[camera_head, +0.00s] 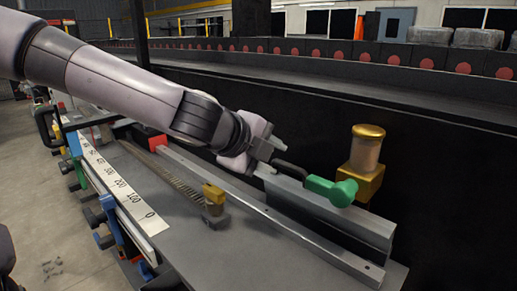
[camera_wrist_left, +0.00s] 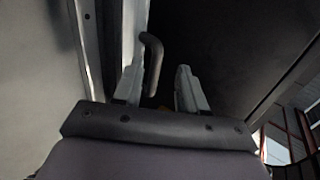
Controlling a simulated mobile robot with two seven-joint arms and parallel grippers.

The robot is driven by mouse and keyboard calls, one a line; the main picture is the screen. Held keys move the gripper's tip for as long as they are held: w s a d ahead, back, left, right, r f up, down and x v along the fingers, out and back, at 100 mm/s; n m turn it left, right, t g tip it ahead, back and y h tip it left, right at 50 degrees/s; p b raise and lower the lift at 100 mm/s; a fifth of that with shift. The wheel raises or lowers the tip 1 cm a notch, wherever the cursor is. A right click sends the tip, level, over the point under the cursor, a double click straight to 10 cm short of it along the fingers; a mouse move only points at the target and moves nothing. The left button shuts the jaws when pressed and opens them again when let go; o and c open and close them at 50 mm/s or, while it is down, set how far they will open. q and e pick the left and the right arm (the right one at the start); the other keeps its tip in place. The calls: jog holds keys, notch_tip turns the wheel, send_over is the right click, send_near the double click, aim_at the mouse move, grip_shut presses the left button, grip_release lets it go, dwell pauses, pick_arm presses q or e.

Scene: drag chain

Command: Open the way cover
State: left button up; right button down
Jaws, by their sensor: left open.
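A long grey metal cover (camera_head: 345,222), which looks like the way cover, lies along the bench's right side. A dark curved handle (camera_head: 289,168) stands at its far end, and a green part (camera_head: 332,190) sits nearer along its top. My left gripper (camera_head: 272,150) is open just beyond the handle in the head view. In the left wrist view the handle (camera_wrist_left: 153,60) rises between the fingertips of my left gripper (camera_wrist_left: 158,78), closer to the left finger. I cannot tell whether they touch. My right gripper is in neither view.
A brass-coloured cylinder unit (camera_head: 366,160) stands behind the green part. A metal rail (camera_head: 275,215) and a drag chain (camera_head: 165,170) with a yellow end piece (camera_head: 213,194) lie left of the cover. A white scale (camera_head: 122,192) edges the bench. A dark wall rises behind.

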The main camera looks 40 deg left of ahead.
pick_arm(q)
jog(key=shift+v, duration=2.55)
